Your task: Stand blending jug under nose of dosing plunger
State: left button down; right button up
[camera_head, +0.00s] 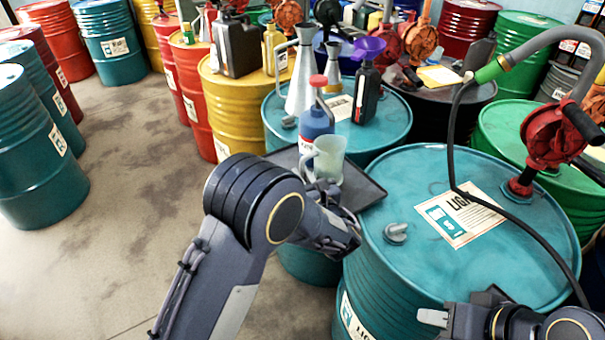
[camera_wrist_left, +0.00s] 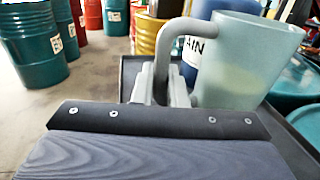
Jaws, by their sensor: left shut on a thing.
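The blending jug (camera_head: 328,160) is a pale green, see-through cup with a curved handle. It appears upright over a dark tray; I cannot tell whether its base touches the tray. My left gripper (camera_wrist_left: 163,85) is shut on the jug's handle in the left wrist view, with the jug (camera_wrist_left: 245,65) to its right. In the head view my left wrist hides the fingers. A blue container with a red top (camera_head: 316,122), likely the dosing plunger, stands just behind the jug; its nose is not clear. My right gripper (camera_head: 436,318) is at the bottom right, away from the jug.
The dark tray (camera_head: 365,190) sits between teal drums. The near teal drum (camera_head: 420,180) carries a grey cap, a label and a red pump with a black hose. Funnels and bottles crowd the drum behind (camera_head: 390,130). Open floor (camera_head: 120,200) lies left.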

pick_arm(q)
jog(key=shift+f+b, duration=0.5)
jog(key=shift+b, duration=0.2)
jog(key=c, duration=1.5)
grip_release()
jog(key=shift+o, duration=0.2)
